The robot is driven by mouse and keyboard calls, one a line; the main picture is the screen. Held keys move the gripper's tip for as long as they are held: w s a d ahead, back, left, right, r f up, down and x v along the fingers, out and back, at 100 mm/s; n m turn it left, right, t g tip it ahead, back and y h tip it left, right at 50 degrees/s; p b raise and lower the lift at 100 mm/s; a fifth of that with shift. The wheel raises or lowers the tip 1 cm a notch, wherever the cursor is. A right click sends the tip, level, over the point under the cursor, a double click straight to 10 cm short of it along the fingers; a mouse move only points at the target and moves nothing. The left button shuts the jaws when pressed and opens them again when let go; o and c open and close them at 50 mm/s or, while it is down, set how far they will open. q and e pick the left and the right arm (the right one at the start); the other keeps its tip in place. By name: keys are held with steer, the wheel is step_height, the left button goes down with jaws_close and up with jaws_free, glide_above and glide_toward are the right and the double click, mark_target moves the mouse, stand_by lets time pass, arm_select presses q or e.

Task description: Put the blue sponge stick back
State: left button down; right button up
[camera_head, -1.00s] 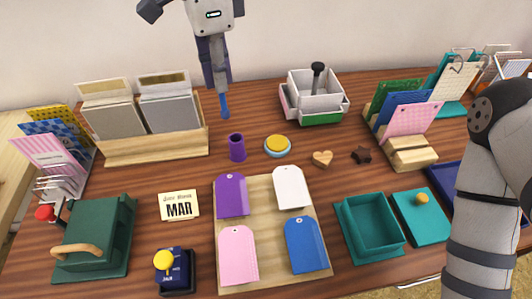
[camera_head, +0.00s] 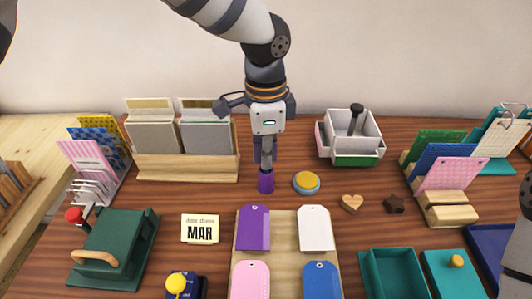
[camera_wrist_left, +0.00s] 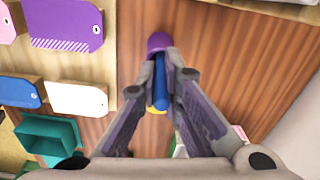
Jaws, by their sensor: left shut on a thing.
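My left gripper (camera_head: 265,150) is shut on the blue sponge stick (camera_wrist_left: 160,85), which shows between the fingers in the left wrist view. In the head view the fingers hide the stick. The purple cup (camera_head: 266,183) stands upright on the table directly below the fingertips. It also shows just beyond the fingertips in the left wrist view (camera_wrist_left: 158,42). The stick's lower end lines up with the cup; I cannot tell how far inside it is. My right gripper is out of view.
A round yellow-topped pad (camera_head: 306,182) sits close to the cup's right. A board (camera_head: 285,227) with coloured tags is in front. A card holder (camera_head: 188,168) stands behind left, and a white caddy (camera_head: 352,140) behind right. A wooden heart (camera_head: 352,203) lies farther right.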

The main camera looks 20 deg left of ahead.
arm_select(q)
steer(key=shift+f, duration=0.15)
steer(key=c, duration=1.8)
jaws_free()
steer(key=shift+o, duration=0.2)
step_height(320, 180, up, 12)
steer(key=shift+r, duration=0.2)
